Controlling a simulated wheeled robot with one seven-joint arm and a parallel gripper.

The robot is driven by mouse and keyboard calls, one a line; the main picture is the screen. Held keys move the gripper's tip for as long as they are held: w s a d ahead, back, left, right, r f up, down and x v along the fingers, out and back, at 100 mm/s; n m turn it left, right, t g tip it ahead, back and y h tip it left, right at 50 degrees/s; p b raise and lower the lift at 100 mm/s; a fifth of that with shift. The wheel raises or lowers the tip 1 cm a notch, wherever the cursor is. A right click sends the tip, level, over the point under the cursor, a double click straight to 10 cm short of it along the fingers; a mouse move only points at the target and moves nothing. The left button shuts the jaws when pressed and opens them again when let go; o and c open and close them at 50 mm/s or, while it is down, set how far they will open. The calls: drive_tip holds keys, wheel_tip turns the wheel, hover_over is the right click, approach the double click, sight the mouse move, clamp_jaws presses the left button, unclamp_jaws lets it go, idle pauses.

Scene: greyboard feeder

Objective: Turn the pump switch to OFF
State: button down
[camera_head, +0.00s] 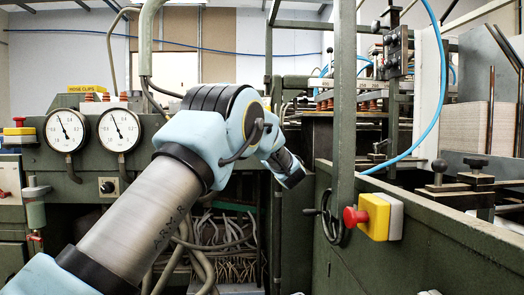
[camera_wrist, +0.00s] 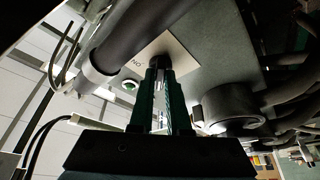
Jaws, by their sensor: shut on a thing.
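My gripper (camera_wrist: 161,72) is in the wrist view, with its two dark fingers reaching up to a pale label plate (camera_wrist: 178,52) on a grey-green panel. The fingers are shut on the pump switch's knob (camera_wrist: 161,62), a small dark piece between the fingertips. Most of the knob is hidden by the fingers, so I cannot tell which way it points. The lettering "ON" shows upside down on the plate, left of the fingers. In the head view my arm reaches toward the middle, and the fingers and the switch cannot be made out there.
A green-ringed button (camera_wrist: 128,86) sits left of my fingers, near a thick dark pipe (camera_wrist: 130,45). A round black fitting with cables (camera_wrist: 232,106) is close on the right. In the head view, a red stop button (camera_head: 354,217) on a yellow box stands right of my arm.

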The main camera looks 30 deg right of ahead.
drive_tip(key=shift+n+y, duration=0.4)
drive_tip(key=shift+n, duration=0.1)
drive_tip(key=c, duration=0.9)
unclamp_jaws()
drive_tip(key=shift+s, duration=0.1)
drive_tip(key=b+v, duration=0.1)
drive_tip(key=v, duration=0.9)
drive_tip(key=shift+s+b, duration=0.3)
